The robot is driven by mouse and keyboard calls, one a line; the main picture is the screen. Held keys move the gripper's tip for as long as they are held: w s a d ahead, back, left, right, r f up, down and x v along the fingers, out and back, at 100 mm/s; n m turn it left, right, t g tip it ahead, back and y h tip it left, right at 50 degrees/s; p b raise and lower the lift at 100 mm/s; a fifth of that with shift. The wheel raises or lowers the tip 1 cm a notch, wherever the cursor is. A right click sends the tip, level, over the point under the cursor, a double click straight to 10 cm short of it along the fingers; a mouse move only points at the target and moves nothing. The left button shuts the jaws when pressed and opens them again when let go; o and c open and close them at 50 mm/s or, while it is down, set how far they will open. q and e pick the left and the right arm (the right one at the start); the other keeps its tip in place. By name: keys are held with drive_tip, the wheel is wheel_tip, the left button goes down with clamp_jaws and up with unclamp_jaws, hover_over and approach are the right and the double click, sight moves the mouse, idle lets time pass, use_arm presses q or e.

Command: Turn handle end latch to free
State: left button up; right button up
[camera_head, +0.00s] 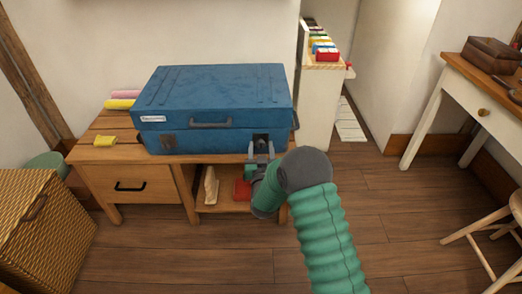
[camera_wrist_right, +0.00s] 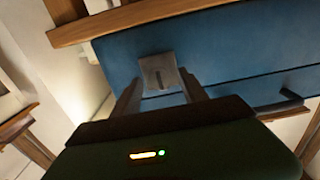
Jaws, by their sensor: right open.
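A blue case (camera_head: 213,95) lies closed on a low wooden bench, with a dark carry handle (camera_head: 211,124) on its front. In the right wrist view, that latch is a grey plate (camera_wrist_right: 158,72) with a small upright tab, lying between and beyond the open fingers (camera_wrist_right: 160,92). I cannot tell whether the fingers touch it. My left gripper is not in view.
The bench (camera_head: 128,186) has a drawer at left and an open shelf with a red item (camera_head: 242,189) and a pale item (camera_head: 211,186). A wicker basket (camera_head: 38,225) stands at front left. A desk (camera_head: 495,95) and stool stand at right. The middle floor is clear.

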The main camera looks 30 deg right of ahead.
drive_tip(key=shift+c, duration=0.3)
clamp_jaws()
drive_tip(key=n+p, duration=0.3)
drive_tip(key=n, duration=0.1)
drive_tip(key=shift+a+r, duration=0.1)
drive_tip(key=shift+a, duration=0.05)
drive_tip(key=n+p, duration=0.2)
drive_tip(key=n, duration=0.3)
drive_tip(key=shift+a+p, duration=0.1)
drive_tip(key=shift+p, duration=0.3)
drive_tip(key=n+p, duration=0.1)
drive_tip(key=n, duration=0.3)
drive_tip(key=shift+f+n+p, duration=0.2)
drive_tip(key=shift+n+p, duration=0.1)
drive_tip(key=shift+p, duration=0.1)
drive_tip(key=shift+f+n+p, duration=0.2)
drive_tip(key=shift+n+p, duration=0.3)
drive_tip(key=shift+n, duration=1.7)
drive_tip(key=shift+a+f, duration=0.1)
